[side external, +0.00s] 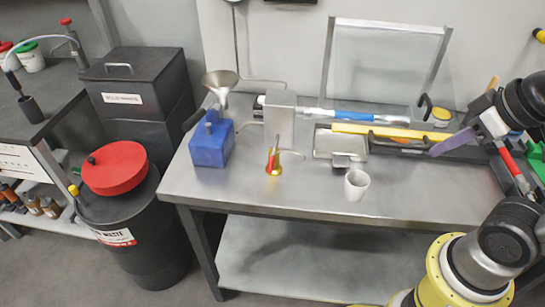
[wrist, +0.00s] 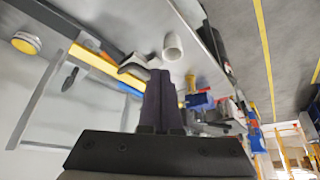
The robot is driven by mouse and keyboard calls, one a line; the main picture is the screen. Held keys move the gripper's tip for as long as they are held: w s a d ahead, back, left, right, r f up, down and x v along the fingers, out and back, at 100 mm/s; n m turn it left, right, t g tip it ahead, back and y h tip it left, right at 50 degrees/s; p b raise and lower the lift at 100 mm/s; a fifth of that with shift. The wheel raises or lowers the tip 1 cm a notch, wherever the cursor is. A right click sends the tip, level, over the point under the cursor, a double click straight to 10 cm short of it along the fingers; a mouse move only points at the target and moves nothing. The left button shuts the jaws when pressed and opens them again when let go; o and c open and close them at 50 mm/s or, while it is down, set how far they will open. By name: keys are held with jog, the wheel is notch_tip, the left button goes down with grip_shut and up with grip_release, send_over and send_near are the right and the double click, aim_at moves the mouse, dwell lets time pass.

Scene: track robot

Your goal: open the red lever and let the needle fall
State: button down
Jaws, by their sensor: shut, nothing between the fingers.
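A small upright piece with a red lever-like part (side external: 273,157) on a yellow base (side external: 275,170) stands on the metal table, left of the white cup. It is small in the picture, so I cannot tell whether the lever is open. I cannot make out a needle in either view. My gripper (side external: 432,152) is at the right of the table, above the dark tray, well apart from the red and yellow piece. Its dark purple fingers also show in the wrist view (wrist: 161,75); they are together and hold nothing.
A white cup (side external: 356,185) stands near the table's front. A blue box (side external: 211,145), a metal funnel (side external: 220,82) and a grey block (side external: 280,119) are at the left. A long yellow bar (side external: 372,130) lies at the back. The table's front right is clear.

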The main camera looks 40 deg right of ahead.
jog(key=w+a+r+m, duration=0.1)
jog(key=w+r+m, duration=0.2)
jog(key=w+m, duration=0.25)
jog(key=w+a+r+m, duration=0.2)
jog(key=w+r+m, duration=0.2)
jog(key=w, duration=0.3)
jog(key=w+a+f, duration=0.3)
jog(key=a, duration=0.3)
jog(key=w+a+f+n+g, duration=0.1)
jog(key=w+a+f, duration=0.2)
jog(key=a, duration=0.4)
jog(key=shift+w+a+f+h, duration=0.15)
jog(key=shift+w+a+h, duration=0.2)
jog(key=shift+w, duration=0.45)
jog(key=shift+d+f, duration=0.1)
jog(key=shift+d, duration=0.05)
send_near(273, 163)
notch_tip(273, 163, down, 2)
jog(key=d, duration=0.2)
jog(key=w+f, duration=0.1)
jog(key=a+f, duration=0.1)
jog(key=w+f, duration=0.1)
jog(key=f, duration=0.1)
jog(key=shift+w+a, duration=0.3)
